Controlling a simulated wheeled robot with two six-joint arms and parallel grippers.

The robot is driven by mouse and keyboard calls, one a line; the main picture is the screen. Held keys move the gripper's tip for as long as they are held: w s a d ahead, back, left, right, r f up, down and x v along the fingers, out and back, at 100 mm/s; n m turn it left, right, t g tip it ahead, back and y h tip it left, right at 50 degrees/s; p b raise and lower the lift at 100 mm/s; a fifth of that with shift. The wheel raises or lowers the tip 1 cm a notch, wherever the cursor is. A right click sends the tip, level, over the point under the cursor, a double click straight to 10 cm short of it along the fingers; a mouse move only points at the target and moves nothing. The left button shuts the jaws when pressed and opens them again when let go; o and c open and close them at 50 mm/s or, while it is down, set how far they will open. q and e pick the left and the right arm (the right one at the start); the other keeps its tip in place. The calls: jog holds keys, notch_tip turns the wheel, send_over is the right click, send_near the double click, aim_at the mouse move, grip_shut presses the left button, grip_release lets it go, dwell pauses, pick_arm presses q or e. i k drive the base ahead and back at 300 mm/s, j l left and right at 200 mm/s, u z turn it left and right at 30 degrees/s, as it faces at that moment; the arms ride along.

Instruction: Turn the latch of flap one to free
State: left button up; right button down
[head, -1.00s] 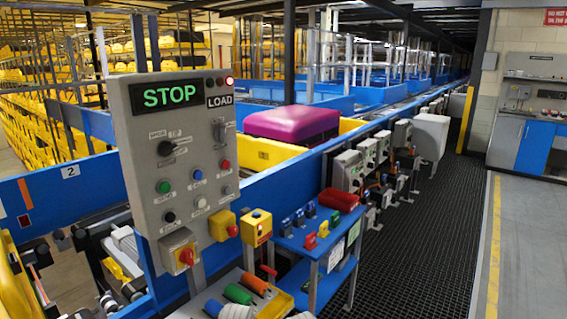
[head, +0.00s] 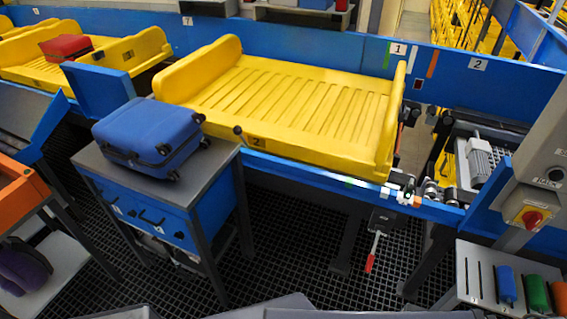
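I cannot make out for certain which part is flap one or its latch. A label "1" (head: 398,48) is on the far blue wall, beside green and orange stripes. A lever with a red handle (head: 371,262) hangs below the near blue rail, under a small grey box (head: 382,219). A large yellow tray (head: 300,62) marked 2 sits on the conveyor above and left of the lever. A dark round knob (head: 238,130) shows at its front edge. Neither gripper can be recognised in the head view.
A blue suitcase (head: 150,137) lies on a grey-topped blue cabinet (head: 203,185) at left. A control panel (head: 541,175) with a red-yellow switch (head: 531,217) stands at right. A grey rack (head: 477,268) holds coloured cylinders. Dark grating floor (head: 300,225) is open between cabinet and lever.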

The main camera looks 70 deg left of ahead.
aim_at(132, 214)
jog(key=u, duration=3.9)
jog(key=i+j+z, duration=0.4)
jog(key=i+j, duration=0.5)
